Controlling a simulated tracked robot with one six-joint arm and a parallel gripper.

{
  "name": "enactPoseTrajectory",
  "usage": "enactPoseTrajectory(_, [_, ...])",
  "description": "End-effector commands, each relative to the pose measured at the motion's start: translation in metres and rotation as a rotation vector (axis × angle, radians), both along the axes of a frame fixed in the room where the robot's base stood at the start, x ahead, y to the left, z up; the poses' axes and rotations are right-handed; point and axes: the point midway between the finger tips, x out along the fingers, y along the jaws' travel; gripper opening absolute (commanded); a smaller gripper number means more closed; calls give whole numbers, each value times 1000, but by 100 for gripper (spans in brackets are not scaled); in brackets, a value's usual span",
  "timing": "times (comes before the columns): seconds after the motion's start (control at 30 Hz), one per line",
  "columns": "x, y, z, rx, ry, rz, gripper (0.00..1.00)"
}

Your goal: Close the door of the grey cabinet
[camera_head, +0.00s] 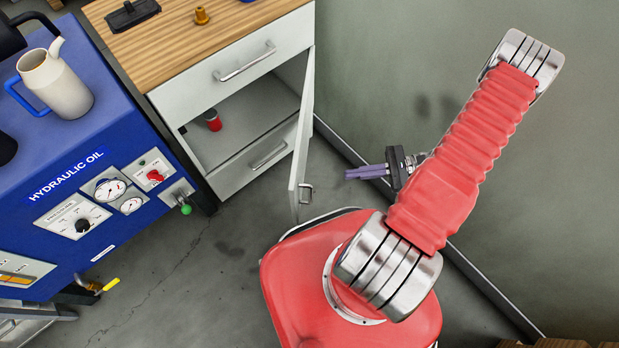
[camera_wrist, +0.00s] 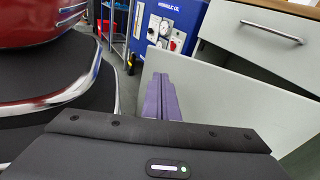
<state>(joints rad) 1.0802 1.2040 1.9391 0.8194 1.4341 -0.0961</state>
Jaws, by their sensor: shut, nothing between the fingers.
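The grey cabinet (camera_head: 166,103) stands at the upper middle of the head view, with a wooden top. Its door (camera_head: 301,137) hangs open on the right side, swung out toward me, with a handle (camera_head: 306,194) near its free edge. My gripper (camera_head: 348,174) is shut and empty, to the right of the door, on its outer side, with a small gap in the picture. In the wrist view the purple fingers (camera_wrist: 161,98) point forward and the door panel (camera_wrist: 225,100) fills the right side. Whether the fingers touch the door cannot be told.
A red can (camera_head: 212,120) stands inside the open compartment. Drawers with bar handles (camera_head: 244,63) lie above and below it. A blue hydraulic oil unit (camera_head: 110,170) with a jug (camera_head: 55,82) stands at left. A wall (camera_head: 400,60) is close at right.

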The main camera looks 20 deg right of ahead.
Motion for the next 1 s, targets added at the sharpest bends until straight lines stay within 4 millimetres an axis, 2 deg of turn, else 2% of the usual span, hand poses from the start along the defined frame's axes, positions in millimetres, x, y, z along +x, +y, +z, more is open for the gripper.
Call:
enactPoseTrajectory(0.1, [-7, 1, -20, 76, 17, -82, 0])
enactPoseTrajectory(0.3, [-13, 3, -39, 150, 30, -170, 0])
enactPoseTrajectory(0.77, [-14, 4, -42, 163, 32, -184, 0])
enactPoseTrajectory(1.0, [-6, 19, -42, 164, 33, -181, 0])
